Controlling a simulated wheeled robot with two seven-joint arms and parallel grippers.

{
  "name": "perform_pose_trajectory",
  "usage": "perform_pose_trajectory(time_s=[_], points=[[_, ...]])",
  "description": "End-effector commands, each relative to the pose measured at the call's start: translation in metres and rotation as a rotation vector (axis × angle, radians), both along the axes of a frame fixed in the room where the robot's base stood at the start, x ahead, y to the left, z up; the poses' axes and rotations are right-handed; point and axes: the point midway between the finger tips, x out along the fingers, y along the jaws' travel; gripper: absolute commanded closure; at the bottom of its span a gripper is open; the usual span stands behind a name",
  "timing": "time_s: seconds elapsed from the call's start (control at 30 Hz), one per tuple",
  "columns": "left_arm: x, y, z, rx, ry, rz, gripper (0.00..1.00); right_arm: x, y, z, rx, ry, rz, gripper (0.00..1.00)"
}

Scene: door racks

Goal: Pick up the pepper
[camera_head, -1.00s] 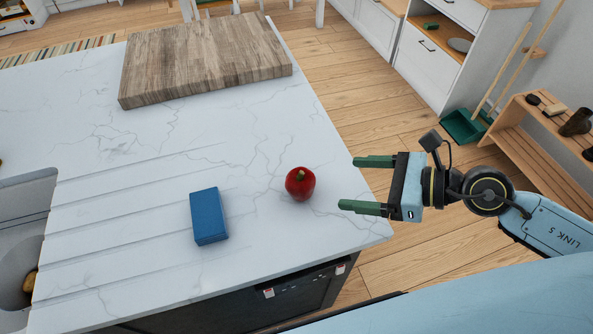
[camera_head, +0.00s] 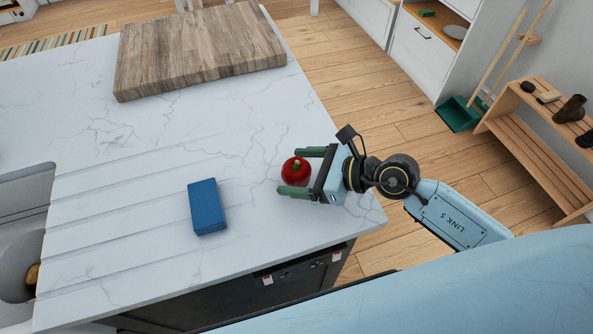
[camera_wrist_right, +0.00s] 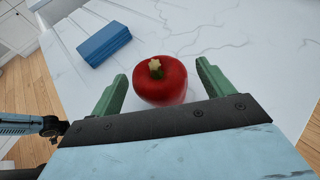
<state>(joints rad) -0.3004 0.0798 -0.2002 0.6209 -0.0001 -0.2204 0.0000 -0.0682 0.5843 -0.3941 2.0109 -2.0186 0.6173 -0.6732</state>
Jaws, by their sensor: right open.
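A red pepper (camera_head: 295,171) with a green stem stands on the white marble counter near its right edge. My right gripper (camera_head: 293,172) is open, with its two green fingers on either side of the pepper. In the right wrist view the pepper (camera_wrist_right: 160,82) sits between the open fingers (camera_wrist_right: 160,85), with a gap visible on each side. My left gripper is not in view.
A blue box (camera_head: 207,206) lies on the counter left of the pepper. A wooden cutting board (camera_head: 198,50) lies at the back. A sink (camera_head: 22,235) is at the left. The counter around the pepper is clear.

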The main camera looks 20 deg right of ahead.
Motion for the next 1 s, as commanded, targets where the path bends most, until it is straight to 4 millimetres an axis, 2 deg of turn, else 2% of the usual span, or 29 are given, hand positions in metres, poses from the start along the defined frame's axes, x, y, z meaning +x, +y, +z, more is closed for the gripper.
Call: perform_pose_trajectory(time_s=[0.1, 0.33, 0.7, 0.77, 1.0], points=[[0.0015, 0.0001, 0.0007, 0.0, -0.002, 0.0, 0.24, 0.0055, 0.0075, -0.0031, 0.001, -0.001, 0.0, 0.2], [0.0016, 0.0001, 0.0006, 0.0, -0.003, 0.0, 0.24, 0.0059, 0.0084, -0.004, 0.0, 0.0, 0.001, 0.2], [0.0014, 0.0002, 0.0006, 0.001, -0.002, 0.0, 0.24, 0.0057, 0.0081, -0.0039, 0.0, 0.0, 0.001, 0.67], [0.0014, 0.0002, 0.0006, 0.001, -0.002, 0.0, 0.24, 0.0057, 0.0081, -0.0037, 0.0, 0.0, 0.001, 0.71], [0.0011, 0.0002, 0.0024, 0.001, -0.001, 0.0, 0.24, 0.0059, 0.0082, 0.0024, 0.0, -0.002, 0.002, 0.72]])
